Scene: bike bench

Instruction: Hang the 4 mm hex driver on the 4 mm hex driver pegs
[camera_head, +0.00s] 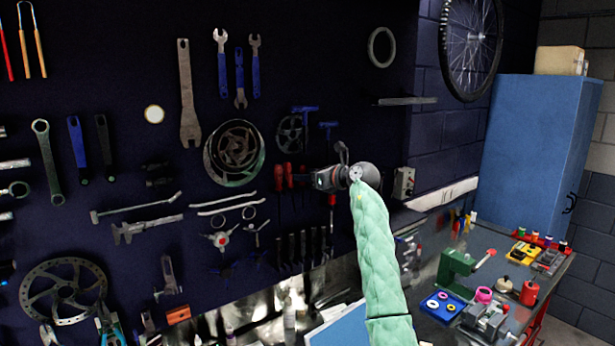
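My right gripper (322,180) is in front of the dark tool wall, at the end of my green-sleeved arm. It is small and seen from behind, so its finger opening cannot be made out. Red-handled drivers (284,176) hang just left of it. Another red handle (332,200) shows right below it; whether it is held or hangs on the wall cannot be told. Blue T-handled tools (305,110) hang above it. Which tool is the 4 mm hex driver cannot be read, and its pegs are not distinguishable. My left gripper is not in view.
Wrenches (221,65), a chainring (234,153) and a brake disc (65,292) hang on the wall. The bench at the lower right holds a green tool (456,268), a blue tray (441,307) and small parts. A blue cabinet (530,150) stands at right.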

